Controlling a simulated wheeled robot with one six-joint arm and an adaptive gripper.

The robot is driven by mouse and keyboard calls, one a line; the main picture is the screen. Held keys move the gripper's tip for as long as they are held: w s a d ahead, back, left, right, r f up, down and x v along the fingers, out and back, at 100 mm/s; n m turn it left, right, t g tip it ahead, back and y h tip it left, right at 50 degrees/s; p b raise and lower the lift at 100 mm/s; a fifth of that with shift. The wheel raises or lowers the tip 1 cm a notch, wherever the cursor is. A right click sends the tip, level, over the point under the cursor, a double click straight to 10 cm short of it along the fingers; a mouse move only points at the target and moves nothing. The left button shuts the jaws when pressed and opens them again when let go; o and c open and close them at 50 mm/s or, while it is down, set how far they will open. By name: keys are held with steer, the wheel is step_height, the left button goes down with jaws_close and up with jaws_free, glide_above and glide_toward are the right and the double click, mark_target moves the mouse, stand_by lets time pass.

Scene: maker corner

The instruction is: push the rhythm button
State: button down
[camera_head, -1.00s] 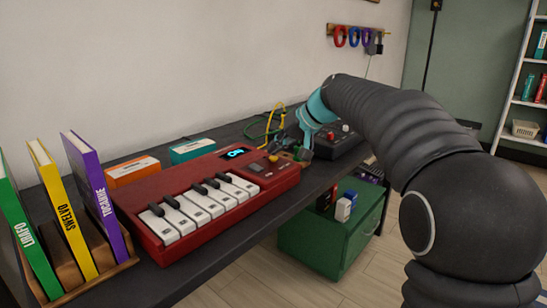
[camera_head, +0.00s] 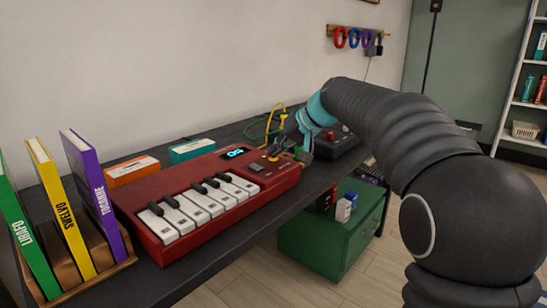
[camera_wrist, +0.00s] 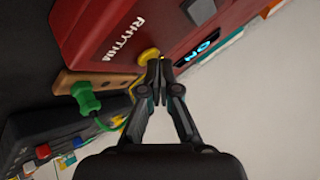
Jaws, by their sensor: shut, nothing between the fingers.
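A red keyboard (camera_head: 185,185) with white and black keys lies on the dark bench. Its round yellow button (camera_wrist: 149,57) is beside the printed word RHYTHM in the wrist view. My gripper (camera_wrist: 158,66) is shut and empty, its fingertips at the yellow button and overlapping its edge in the picture. I cannot tell if they press it. The lit display (camera_wrist: 208,46) reads ON. In the head view my gripper (camera_head: 289,148) is at the keyboard's far right end, partly hidden by my arm.
A dark box with coloured knobs (camera_wrist: 45,140) and a wooden block with a green plug (camera_wrist: 86,100) stand next to the keyboard. Orange (camera_head: 132,170) and teal (camera_head: 192,150) boxes lie behind it. Books (camera_head: 85,185) stand at left. A green cabinet (camera_head: 320,245) is below.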

mark_target(276, 158)
steer(key=shift+r+p, duration=0.35)
steer(key=shift+r, duration=0.15)
step_height(276, 158, up, 3)
steer(key=p, duration=0.2)
steer(key=shift+r+p, duration=0.15)
steer(key=shift+p, duration=0.25)
steer(key=shift+r, duration=1.3)
